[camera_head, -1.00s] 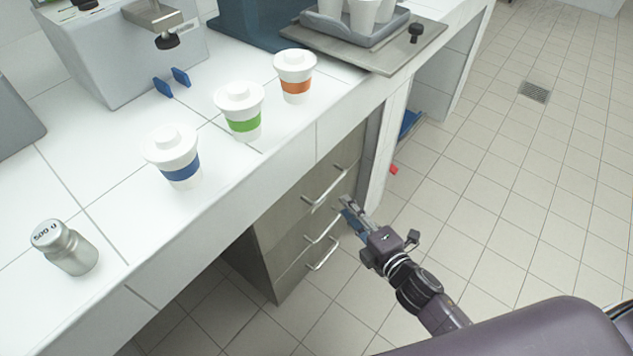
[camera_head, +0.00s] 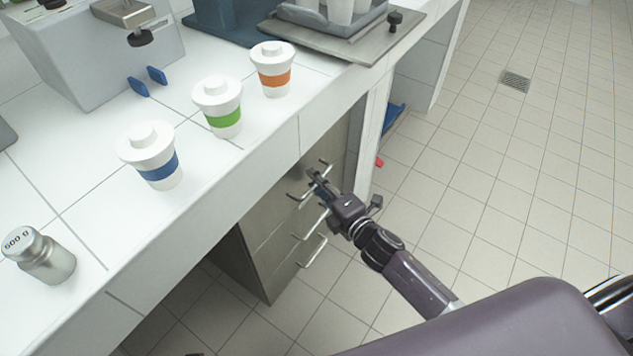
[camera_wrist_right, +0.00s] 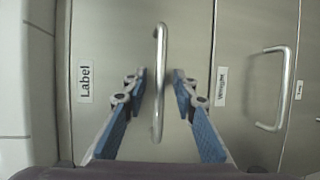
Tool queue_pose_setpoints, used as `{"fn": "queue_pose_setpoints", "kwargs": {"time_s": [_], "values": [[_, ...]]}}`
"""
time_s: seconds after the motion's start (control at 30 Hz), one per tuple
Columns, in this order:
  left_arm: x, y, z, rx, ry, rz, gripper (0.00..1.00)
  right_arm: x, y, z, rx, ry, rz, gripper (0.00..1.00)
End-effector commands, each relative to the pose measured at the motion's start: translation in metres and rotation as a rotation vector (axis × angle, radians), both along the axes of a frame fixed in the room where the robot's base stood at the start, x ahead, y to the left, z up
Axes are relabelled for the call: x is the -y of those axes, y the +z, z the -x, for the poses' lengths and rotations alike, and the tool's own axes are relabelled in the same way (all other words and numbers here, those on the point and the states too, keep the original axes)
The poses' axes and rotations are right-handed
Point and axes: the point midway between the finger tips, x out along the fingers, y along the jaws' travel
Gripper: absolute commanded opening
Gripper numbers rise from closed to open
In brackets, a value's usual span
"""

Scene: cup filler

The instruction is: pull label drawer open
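The label drawer (camera_wrist_right: 110,45) is the front marked "Label" in the right wrist view; it looks closed. Its metal bar handle (camera_wrist_right: 159,85) stands between the two blue-padded fingers of my right gripper (camera_wrist_right: 160,82). The fingers are open, with a gap on both sides of the bar. In the head view my right gripper (camera_head: 318,180) is at the top drawer's handle (camera_head: 298,196) and hides part of it.
Below are two more drawer handles (camera_head: 312,224), (camera_head: 314,252); one front has its own label (camera_wrist_right: 221,86). Lidded cups with blue (camera_head: 158,168), green (camera_head: 222,118) and orange (camera_head: 275,78) bands and a 500 g weight (camera_head: 45,262) stand on the counter. The floor to the right is clear.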

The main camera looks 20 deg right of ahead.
Motion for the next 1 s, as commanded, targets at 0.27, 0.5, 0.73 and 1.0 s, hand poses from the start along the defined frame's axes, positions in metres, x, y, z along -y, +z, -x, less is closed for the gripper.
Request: {"fn": "queue_pose_setpoints", "kwargs": {"time_s": [0.27,0.5,0.73,1.0], "values": [[0.000,0.000,0.000,0.001,0.000,0.000,0.35,0.000,0.000,0.000,0.000,0.000,-0.001,0.05],[0.000,0.000,0.000,0.001,0.000,0.000,0.35,0.000,0.000,0.001,0.000,0.000,-0.001,0.00],[0.000,0.000,0.000,0.002,0.000,0.000,0.35,0.001,0.000,0.001,-0.001,0.000,-0.001,0.00],[0.000,-0.002,0.000,0.008,0.000,0.001,0.35,0.021,-0.001,0.007,-0.004,-0.002,0.005,0.00]]}}
